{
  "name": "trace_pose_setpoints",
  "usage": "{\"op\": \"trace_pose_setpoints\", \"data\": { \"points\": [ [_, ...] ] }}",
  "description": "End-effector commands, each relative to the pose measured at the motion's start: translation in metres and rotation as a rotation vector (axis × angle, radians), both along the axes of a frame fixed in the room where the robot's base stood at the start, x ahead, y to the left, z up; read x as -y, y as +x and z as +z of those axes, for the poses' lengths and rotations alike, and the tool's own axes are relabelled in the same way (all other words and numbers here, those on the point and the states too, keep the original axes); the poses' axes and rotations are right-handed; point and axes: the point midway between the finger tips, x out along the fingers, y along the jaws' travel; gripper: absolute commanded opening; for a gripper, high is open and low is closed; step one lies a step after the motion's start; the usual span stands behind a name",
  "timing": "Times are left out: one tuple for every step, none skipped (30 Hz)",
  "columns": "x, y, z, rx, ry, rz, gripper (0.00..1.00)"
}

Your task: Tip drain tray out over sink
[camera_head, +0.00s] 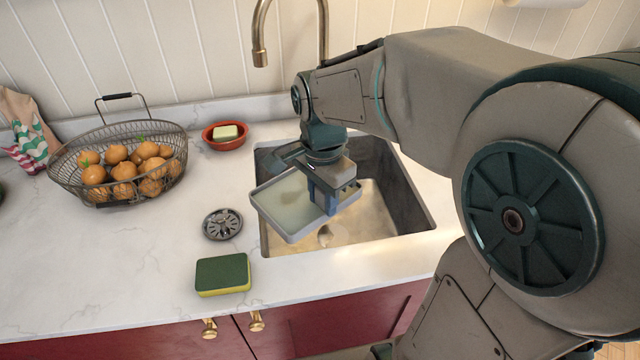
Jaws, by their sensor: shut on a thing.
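The drain tray (282,203) is a shallow pale grey tray with a raised rim. Cloudy greenish liquid seems to lie in it, with a darker patch near the middle. My gripper (322,203) is shut on the tray's right side and holds it over the left part of the sink (372,222). The tray looks slightly tilted, and its left edge reaches over the sink's left rim. The sink is a metal basin; a round drain (325,236) shows below the tray. The fingertips are partly hidden by the gripper body and tray rim.
A brass faucet (260,45) rises behind the sink, close to my arm. On the counter left of the sink are a strainer (222,224), a green-yellow sponge (222,274), a soap dish (222,138) and a wire fruit basket (120,165). The front left counter is clear.

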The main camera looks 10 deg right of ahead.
Motion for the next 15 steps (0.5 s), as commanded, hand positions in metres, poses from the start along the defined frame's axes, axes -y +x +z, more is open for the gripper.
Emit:
{"op": "trace_pose_setpoints", "data": {
  "points": [
    [0.000,0.000,-0.008,0.000,0.000,0.000,0.09],
    [0.000,0.000,-0.010,0.000,0.000,0.000,0.09],
    [0.000,0.000,-0.013,0.000,0.000,0.000,0.09],
    [0.000,0.000,-0.016,0.000,0.000,0.000,0.09],
    [0.000,0.000,-0.018,0.000,0.000,0.000,0.09],
    [0.000,0.000,-0.021,0.000,0.000,0.000,0.09],
    [0.000,0.000,-0.023,0.000,0.000,0.000,0.09],
    [0.002,0.001,-0.018,-0.014,0.018,-0.005,0.09],
    [0.004,0.002,-0.013,-0.035,0.053,-0.007,0.09],
    [0.005,0.003,-0.012,-0.049,0.079,-0.008,0.09],
    [0.006,0.003,-0.011,-0.061,0.104,-0.008,0.09],
    [0.008,0.005,-0.010,-0.085,0.143,-0.010,0.09],
    [0.010,0.005,-0.009,-0.104,0.173,-0.010,0.09],
    [0.011,0.006,-0.008,-0.119,0.204,-0.010,0.09],
    [0.013,0.007,-0.007,-0.147,0.248,-0.011,0.09]
  ]
}}
